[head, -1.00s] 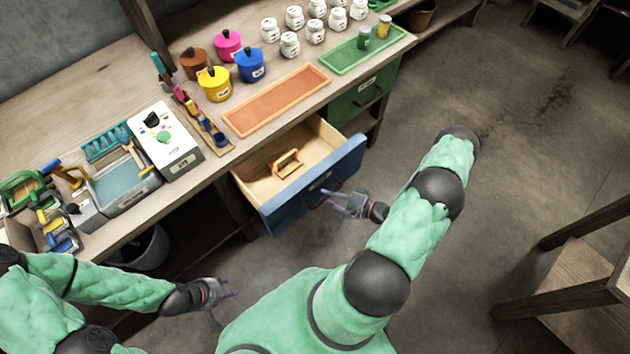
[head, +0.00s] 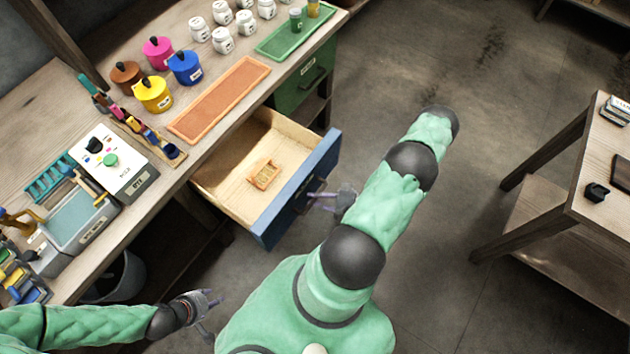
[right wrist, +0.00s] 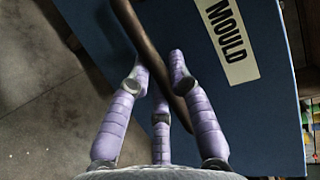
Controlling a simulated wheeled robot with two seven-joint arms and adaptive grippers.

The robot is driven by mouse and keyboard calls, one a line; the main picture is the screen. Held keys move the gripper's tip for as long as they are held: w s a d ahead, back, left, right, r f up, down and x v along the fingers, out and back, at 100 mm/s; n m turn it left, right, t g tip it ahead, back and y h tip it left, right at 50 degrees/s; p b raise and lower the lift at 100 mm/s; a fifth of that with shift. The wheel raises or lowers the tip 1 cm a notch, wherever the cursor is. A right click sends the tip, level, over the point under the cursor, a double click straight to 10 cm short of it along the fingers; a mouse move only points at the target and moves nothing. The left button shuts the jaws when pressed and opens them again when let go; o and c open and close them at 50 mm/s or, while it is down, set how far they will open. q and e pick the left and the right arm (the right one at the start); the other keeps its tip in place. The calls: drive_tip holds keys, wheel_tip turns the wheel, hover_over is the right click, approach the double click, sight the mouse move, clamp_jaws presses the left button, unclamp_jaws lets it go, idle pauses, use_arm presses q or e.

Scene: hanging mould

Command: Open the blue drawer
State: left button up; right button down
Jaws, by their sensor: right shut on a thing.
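The blue drawer (head: 300,190) stands pulled well out from under the wooden workbench, its pale inside in view. A small orange-brown wooden piece (head: 264,174) lies in it. My right gripper (head: 318,196) is at the drawer's front. In the right wrist view its lilac fingers (right wrist: 162,90) are shut around the dark bar handle (right wrist: 138,40), beside a label reading MOULD (right wrist: 228,38) on the blue front. My left gripper (head: 212,304) hangs empty over the floor at the lower left, its fingers apart.
The bench top holds an orange tray (head: 222,98), a green tray (head: 275,41), lidded coloured pots (head: 185,68), white jars and a white box (head: 112,163). A green drawer (head: 303,75) is right of the blue one. A wooden table (head: 590,200) stands right; floor between is clear.

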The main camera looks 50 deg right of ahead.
drive_tip(key=c, duration=1.1)
unclamp_jaws()
drive_tip(key=shift+d, duration=0.1)
drive_tip(key=v, duration=1.2)
